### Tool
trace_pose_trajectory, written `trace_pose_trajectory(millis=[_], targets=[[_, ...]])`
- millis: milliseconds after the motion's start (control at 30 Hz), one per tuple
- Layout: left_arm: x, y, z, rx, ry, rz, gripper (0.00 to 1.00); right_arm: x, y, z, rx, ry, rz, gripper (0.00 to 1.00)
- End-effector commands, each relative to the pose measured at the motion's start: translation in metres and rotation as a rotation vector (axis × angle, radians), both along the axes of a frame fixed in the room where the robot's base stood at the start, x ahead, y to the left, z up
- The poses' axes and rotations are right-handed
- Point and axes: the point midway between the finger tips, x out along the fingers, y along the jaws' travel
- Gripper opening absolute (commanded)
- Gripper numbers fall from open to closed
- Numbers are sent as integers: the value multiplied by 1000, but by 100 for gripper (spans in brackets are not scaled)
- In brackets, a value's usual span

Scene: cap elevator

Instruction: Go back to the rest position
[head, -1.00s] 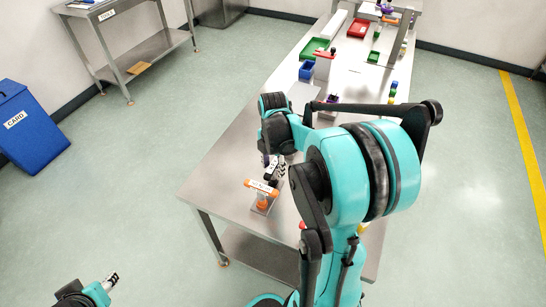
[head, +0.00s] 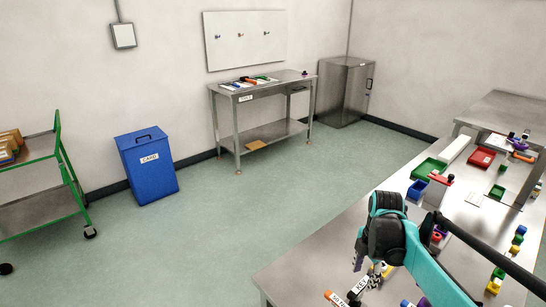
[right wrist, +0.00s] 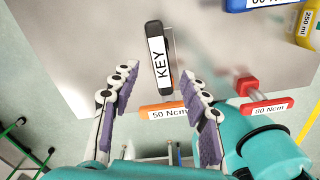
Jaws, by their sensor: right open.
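My right gripper (head: 370,262) hangs over the near part of the steel table in the head view. In the right wrist view its two fingers (right wrist: 160,84) are spread wide, with nothing seen clasped between them. A dark tool with a white KEY label (right wrist: 161,60) shows beyond the fingertips; it also shows in the head view (head: 359,287). An orange tool marked 50 Ncm (right wrist: 158,111) lies beside it and is cut by the lower edge of the head view (head: 336,299). My left gripper is out of view.
The steel table (head: 300,271) carries a green tray (head: 428,167), a red tray (head: 482,157), a blue bin (head: 417,189) and several coloured pieces at its right. A blue CARD bin (head: 147,168), a green cart (head: 62,160) and a side table (head: 240,99) stand around open floor.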

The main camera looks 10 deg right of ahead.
Motion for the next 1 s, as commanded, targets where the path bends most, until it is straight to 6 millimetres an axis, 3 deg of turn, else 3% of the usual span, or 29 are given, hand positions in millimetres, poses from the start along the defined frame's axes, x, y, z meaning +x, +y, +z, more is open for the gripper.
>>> trace_pose_trajectory(millis=[167,367,600,800,1000], targets=[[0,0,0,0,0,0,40,-6,25,9,-18,-59,-160,46],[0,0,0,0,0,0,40,-25,84,23,14,-240,-615,46],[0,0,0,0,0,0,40,-55,145,23,235,-426,-1182,46],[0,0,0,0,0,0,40,-71,173,17,438,-467,-1490,46],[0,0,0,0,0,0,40,-75,181,15,512,-467,-1591,46]])
